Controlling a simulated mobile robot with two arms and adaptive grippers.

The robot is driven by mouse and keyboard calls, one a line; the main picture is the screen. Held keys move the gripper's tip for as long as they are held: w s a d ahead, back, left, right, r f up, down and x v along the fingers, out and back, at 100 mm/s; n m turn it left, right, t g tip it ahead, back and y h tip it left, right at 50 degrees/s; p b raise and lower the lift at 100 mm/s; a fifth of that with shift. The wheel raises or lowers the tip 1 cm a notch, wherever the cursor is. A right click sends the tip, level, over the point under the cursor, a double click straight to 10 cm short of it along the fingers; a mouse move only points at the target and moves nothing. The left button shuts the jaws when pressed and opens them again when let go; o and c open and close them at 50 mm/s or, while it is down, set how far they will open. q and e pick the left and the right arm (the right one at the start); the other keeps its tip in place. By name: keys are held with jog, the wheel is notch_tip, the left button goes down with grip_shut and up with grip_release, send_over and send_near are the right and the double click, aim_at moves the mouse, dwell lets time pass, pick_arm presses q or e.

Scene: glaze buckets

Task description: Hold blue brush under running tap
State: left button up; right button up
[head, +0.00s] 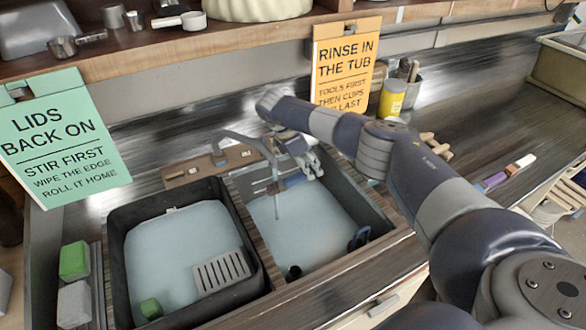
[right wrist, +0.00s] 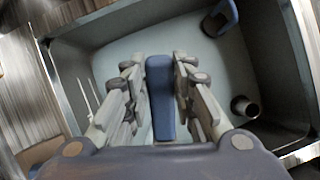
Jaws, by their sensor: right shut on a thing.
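My right gripper (head: 308,166) reaches over the right basin (head: 340,225). It is shut on the blue brush (head: 293,180). In the right wrist view the brush's blue handle (right wrist: 160,95) stands between the fingers (right wrist: 160,85). The grey tap (head: 245,142) arches over the same basin from its back left. A thin pale line (head: 276,205), looking like running water, drops below the spout. The brush's far end points left towards this line; I cannot tell whether they touch. My left gripper is not in view.
In the right basin lie a dark blue item (head: 359,238) and a small dark cup (head: 294,272). A yellow can (head: 392,98) and an orange sign (head: 345,62) stand behind.

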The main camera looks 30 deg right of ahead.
jog(key=s+a+p, duration=0.2)
jog(key=a+p, duration=0.2)
jog(key=shift+s+a+p, duration=0.3)
jog(key=shift+s, duration=0.1)
dwell(1.2)
jog(key=s+a+r+p, duration=0.2)
jog(key=a+r, duration=0.2)
jog(key=shift+s+p, duration=0.25)
jog(key=shift+p, duration=0.15)
